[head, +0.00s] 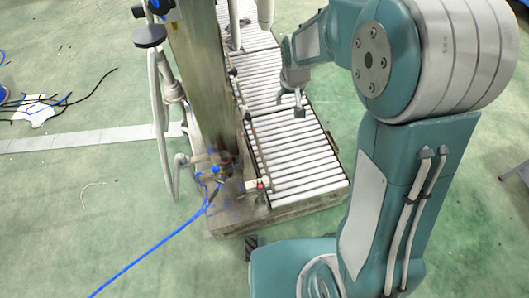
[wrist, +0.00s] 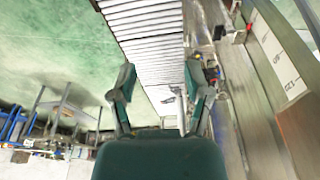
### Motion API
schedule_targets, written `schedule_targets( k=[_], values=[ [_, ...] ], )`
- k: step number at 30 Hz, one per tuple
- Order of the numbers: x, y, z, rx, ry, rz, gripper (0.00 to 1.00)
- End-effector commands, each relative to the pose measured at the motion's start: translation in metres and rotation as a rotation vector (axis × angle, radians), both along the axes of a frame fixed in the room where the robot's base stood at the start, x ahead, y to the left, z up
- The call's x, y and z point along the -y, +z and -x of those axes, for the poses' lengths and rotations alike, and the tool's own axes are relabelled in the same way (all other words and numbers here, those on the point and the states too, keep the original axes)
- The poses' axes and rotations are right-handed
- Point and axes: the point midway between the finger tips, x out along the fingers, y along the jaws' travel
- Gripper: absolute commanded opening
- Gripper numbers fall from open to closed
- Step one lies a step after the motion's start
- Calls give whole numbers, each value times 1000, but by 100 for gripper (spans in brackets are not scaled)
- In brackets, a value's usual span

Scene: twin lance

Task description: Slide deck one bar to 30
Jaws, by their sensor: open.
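The roller deck (head: 300,150) is a run of pale slats in a dark frame, beside a tall metal column (head: 200,75). It shows at the top of the wrist view (wrist: 145,20). A thin brownish rail (head: 242,103) runs along the deck's left edge; I cannot tell whether it is the deck one bar. My gripper (head: 292,103) is over the deck's middle. In the wrist view its two fingers (wrist: 160,85) stand wide apart with nothing between them. A pale strip with dark marks (wrist: 287,70) shows at right; I cannot read a 30 on it.
A small red-topped fitting (head: 260,186) sits at the deck's near left corner. A blue hose (head: 150,250) runs from the column's foot across the green floor. A bent pale pipe (head: 160,120) stands left of the column. Floor to the deck's right is clear.

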Motion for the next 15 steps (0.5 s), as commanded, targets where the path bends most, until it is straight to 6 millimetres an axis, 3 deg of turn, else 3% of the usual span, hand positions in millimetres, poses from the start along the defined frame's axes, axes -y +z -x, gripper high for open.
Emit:
schedule_targets(
  k=[1,6,15],
  values=[
    [-5,-19,-7,-20,8,3,63],
    [-20,-78,-26,-61,32,10,63],
    [-46,-195,-36,-137,76,26,63]
  ],
)
